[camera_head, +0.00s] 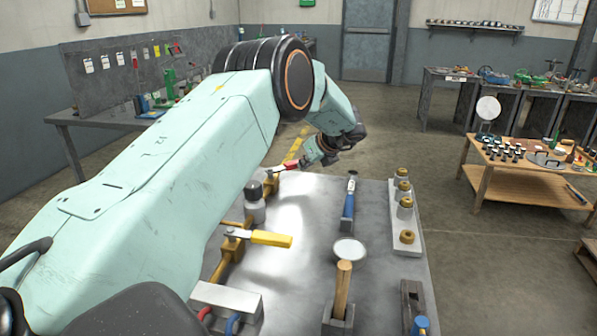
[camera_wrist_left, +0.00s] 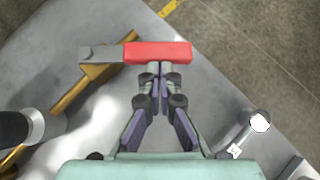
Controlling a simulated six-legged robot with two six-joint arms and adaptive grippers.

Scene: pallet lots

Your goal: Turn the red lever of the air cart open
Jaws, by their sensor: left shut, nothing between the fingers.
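The red lever (camera_wrist_left: 158,52) shows in the left wrist view as a red grip on a grey metal bar, set on a brass pipe fitting (camera_wrist_left: 98,72). In the head view the red lever (camera_head: 291,166) is small and partly covered, at the far left part of the metal cart top (camera_head: 305,215). My left gripper (camera_wrist_left: 157,68) is shut and empty. Its fingertips are at the near side of the red grip; whether they touch it I cannot tell. In the head view my left gripper (camera_head: 308,161) is beside the lever's right end. The right gripper is not in view.
A yellow lever (camera_head: 271,239) on a brass pipe is nearer on the cart. A blue-handled tool (camera_head: 348,202), a wooden-handled tool (camera_head: 342,285) and a white rack (camera_head: 402,225) stand to the right. Open floor (camera_head: 445,190) lies beyond the cart.

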